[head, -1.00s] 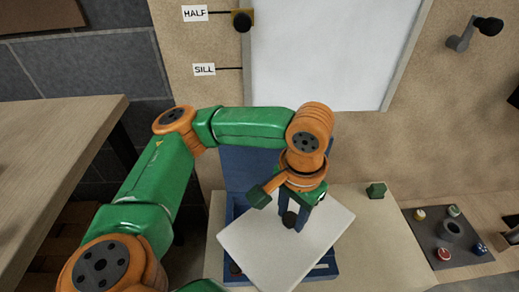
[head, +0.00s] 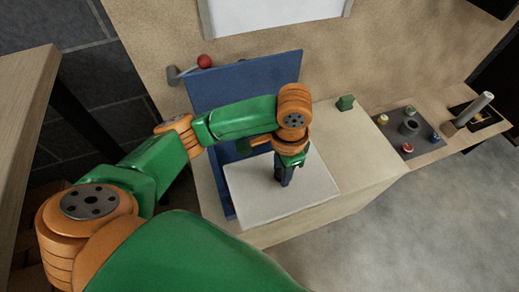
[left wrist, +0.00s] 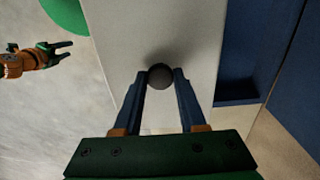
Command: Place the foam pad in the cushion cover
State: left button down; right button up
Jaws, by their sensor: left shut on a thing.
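The foam pad (head: 250,193) is a pale flat slab with a dark round knob (left wrist: 160,76). My left gripper (head: 284,181) points down at it and is shut on the knob, with a finger on each side in the left wrist view (left wrist: 161,80). The cushion cover (head: 225,88) is blue, with an upright panel behind the pad and a lower part mostly hidden under it. Blue parts also show right of the pad in the left wrist view (left wrist: 247,45). I cannot tell whether the pad touches the cover. My right gripper (left wrist: 68,52) appears there at upper left, empty with fingers apart.
The cover stands on a light wooden bench (head: 345,160). A small green block (head: 345,102) is at its back right. A dark tray (head: 425,142) with small jars lies further right. A red-knobbed lever (head: 204,61) is behind the panel. Grey floor lies right.

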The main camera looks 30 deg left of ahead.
pick_arm(q)
jog(key=w+a+b, duration=0.2)
jog(key=w+a, duration=0.8)
jog(key=a, duration=0.1)
jog(key=f+b, duration=0.2)
jog(key=f, duration=0.3)
jog(key=f+b, duration=0.2)
jog(key=f, duration=0.4)
jog(key=shift+s+f, duration=0.2)
jog(key=shift+f, duration=0.1)
jog(key=shift+w+f, duration=0.1)
jog(key=shift+w, duration=0.05)
pick_arm(e)
jog(key=w+d+f+t, duration=0.1)
jog(key=w+f, duration=0.4)
jog(key=shift+f, duration=0.25)
jog(key=shift+d, duration=0.15)
pick_arm(q)
jog(key=shift+c, duration=2.4)
grip_release()
